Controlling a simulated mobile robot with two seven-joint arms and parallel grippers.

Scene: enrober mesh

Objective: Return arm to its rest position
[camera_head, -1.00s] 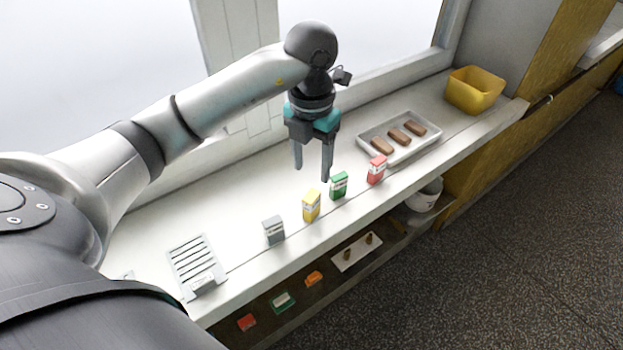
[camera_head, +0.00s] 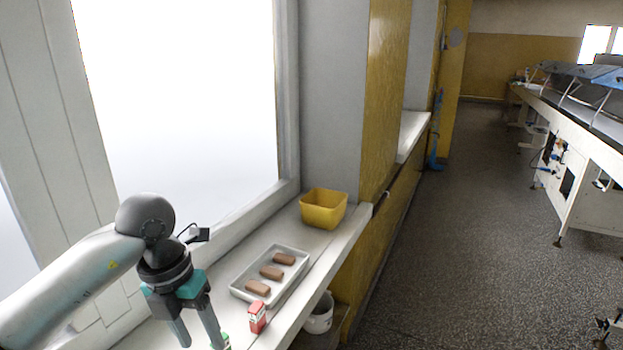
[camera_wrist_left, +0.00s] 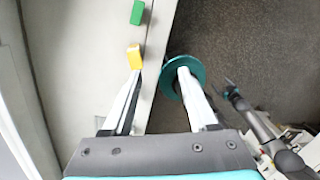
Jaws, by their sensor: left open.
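My left gripper (camera_head: 197,338) hangs fingers down above the white sill at the lower left of the head view. Its two fingers are apart, with nothing between them. A green box, mostly cut off, shows beside its right fingertip. A small red and white box (camera_head: 257,317) stands to its right. In the left wrist view, the open fingers (camera_wrist_left: 160,73) point towards the sill's edge. A yellow box (camera_wrist_left: 134,57) is by the left fingertip, with a green box (camera_wrist_left: 137,12) beyond. I cannot tell whether the finger touches the yellow box.
On the sill (camera_head: 318,262), a grey tray (camera_head: 292,283) holds three brown bars. A yellow bin (camera_head: 323,209) stands farther back. A white bucket (camera_head: 319,315) sits below the sill. The window frame borders the left. The speckled floor is open; a long workbench (camera_head: 590,150) is at right.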

